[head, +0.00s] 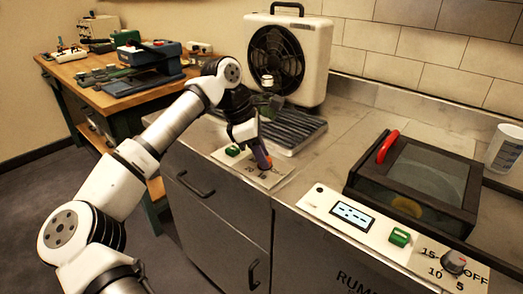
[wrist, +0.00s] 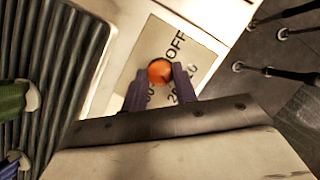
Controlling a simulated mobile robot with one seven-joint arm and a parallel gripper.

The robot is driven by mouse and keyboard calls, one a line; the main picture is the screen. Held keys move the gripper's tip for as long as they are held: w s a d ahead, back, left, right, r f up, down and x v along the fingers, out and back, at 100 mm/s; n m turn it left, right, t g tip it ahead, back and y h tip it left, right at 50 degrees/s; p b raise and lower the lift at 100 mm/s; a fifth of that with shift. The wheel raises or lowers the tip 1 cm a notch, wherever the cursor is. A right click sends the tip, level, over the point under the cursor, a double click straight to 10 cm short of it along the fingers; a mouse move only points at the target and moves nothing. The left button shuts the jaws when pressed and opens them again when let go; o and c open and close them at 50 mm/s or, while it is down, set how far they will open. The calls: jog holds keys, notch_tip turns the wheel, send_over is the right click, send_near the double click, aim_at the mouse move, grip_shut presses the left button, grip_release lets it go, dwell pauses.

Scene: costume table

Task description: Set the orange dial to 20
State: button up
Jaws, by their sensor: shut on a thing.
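The orange dial (wrist: 160,71) shows in the wrist view as a round orange knob on a pale panel (wrist: 150,45). "OFF" is printed on its upper right and "20" on its lower right. Other marks are partly covered by my fingers. My gripper (wrist: 161,80) is shut on the dial, one purple finger on each side. No pointer on the dial is clear, so I cannot tell its setting. In the head view my gripper (head: 263,158) reaches down to the panel (head: 268,178) at the counter's front edge, and largely hides the dial.
A white fan (head: 288,55) stands behind a ridged grey tray (head: 290,128). Drawer handles (head: 195,186) stick out below the counter.

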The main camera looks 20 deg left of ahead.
jog(key=shift+m+g, duration=0.3)
jog(key=shift+m, duration=0.2)
jog(key=o, duration=0.9)
jog(key=shift+o, duration=0.2)
jog(key=v, duration=1.3)
jog(key=shift+a+r, duration=0.15)
jog(key=shift+r, duration=0.2)
jog(key=shift+s, duration=0.1)
